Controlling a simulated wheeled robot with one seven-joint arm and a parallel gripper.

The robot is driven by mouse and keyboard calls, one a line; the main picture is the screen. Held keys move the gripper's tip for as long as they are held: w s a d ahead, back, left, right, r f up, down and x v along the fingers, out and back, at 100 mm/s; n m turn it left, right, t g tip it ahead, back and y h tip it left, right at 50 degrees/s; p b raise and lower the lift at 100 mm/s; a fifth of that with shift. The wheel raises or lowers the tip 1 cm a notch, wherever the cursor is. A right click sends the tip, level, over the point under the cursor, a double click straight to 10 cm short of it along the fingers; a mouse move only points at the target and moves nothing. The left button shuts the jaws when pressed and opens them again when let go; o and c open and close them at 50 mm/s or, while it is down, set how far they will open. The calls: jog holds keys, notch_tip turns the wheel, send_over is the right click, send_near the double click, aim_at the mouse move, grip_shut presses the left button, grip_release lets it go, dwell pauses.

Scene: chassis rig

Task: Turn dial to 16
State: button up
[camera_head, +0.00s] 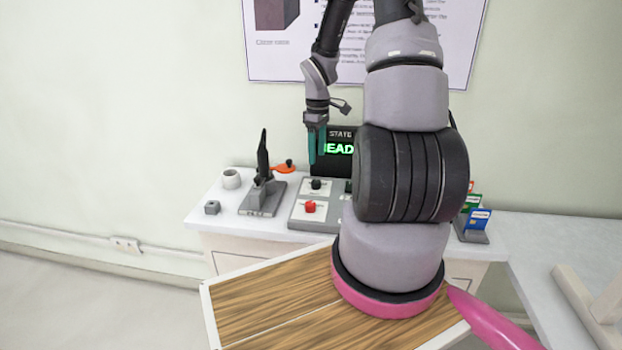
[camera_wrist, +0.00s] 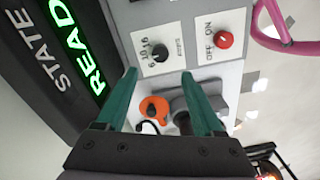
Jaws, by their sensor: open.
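The dial is a small black knob on a white plate with printed numbers; it shows in the wrist view (camera_wrist: 160,53) and in the head view (camera_head: 316,184). Its pointer setting is too small to read surely. My gripper (camera_head: 317,158) hangs above the back of the control panel with its teal fingers pointing down. In the wrist view the gripper (camera_wrist: 159,75) is open and empty, and the dial shows just beyond the gap between the fingertips. The fingers appear apart from the dial.
A red ON/OFF knob (camera_wrist: 224,40) sits beside the dial on the grey panel (camera_head: 296,218). A STATE display (camera_head: 334,165) with green letters stands behind. My arm hides the panel's right side.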

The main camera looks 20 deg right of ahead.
aim_at(316, 181)
notch_tip(316, 181, down, 10)
jog(key=shift+s+a+r, duration=0.1)
jog(key=shift+a+r, duration=0.05)
jog(key=shift+r, duration=0.05)
grip_shut()
